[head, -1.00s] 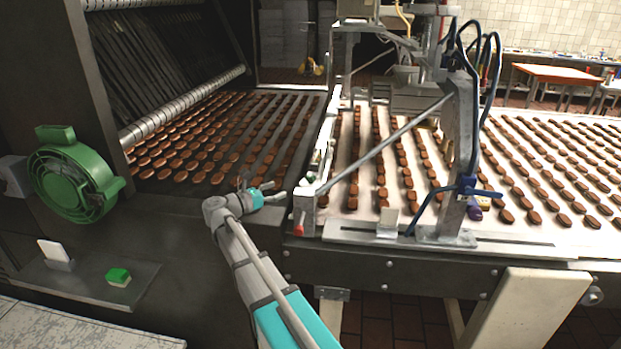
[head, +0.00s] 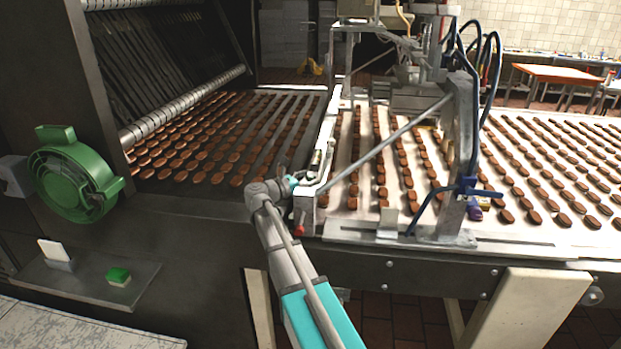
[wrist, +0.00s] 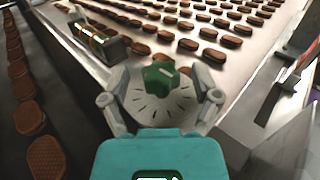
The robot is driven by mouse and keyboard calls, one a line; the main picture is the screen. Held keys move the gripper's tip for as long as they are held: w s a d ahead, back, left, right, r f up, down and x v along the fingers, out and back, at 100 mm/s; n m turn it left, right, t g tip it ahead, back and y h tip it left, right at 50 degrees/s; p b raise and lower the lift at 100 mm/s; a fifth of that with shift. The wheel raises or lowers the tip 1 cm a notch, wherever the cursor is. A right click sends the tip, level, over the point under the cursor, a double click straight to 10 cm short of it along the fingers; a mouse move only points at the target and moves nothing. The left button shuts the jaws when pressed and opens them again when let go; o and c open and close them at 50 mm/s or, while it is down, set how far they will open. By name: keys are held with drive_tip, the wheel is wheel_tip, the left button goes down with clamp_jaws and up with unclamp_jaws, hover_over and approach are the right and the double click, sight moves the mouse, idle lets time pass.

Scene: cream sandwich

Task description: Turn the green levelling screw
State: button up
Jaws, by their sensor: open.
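The green levelling screw (wrist: 160,75) is a knob with a pale mark. It stands on a round grey dial (wrist: 150,108) with dark tick marks, in the middle of the wrist view. My gripper (wrist: 160,97) is open, with one finger at each side of the dial. The screw shows between and slightly beyond the fingers; I cannot tell if either touches. In the head view my gripper (head: 316,168) is at the edge between the dark left belt and the pale right belt. The screw is hidden there.
Rows of brown biscuits lie on the dark belt (head: 160,190) and the pale belt (head: 345,180). A metal box (wrist: 98,42) stands beyond the dial at left. A slanted bar (head: 390,140) and an upright bracket (head: 459,150) are close on the right.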

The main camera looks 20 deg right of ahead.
drive_tip(key=shift+d, duration=0.35)
clamp_jaws()
idle(0.3)
drive_tip(key=shift+w+m+g, duration=0.2)
drive_tip(key=shift+m+g, duration=0.2)
drive_tip(key=shift+g, duration=0.2)
drive_tip(key=m+g, duration=0.3)
drive_tip(key=g, duration=0.2)
drive_tip(key=shift+w, duration=0.1)
drive_tip(key=shift+m+g+y, duration=0.9)
drive_tip(key=shift+m+g, duration=1.1)
drive_tip(key=shift+g, duration=0.8)
drive_tip(key=shift+s, duration=0.2)
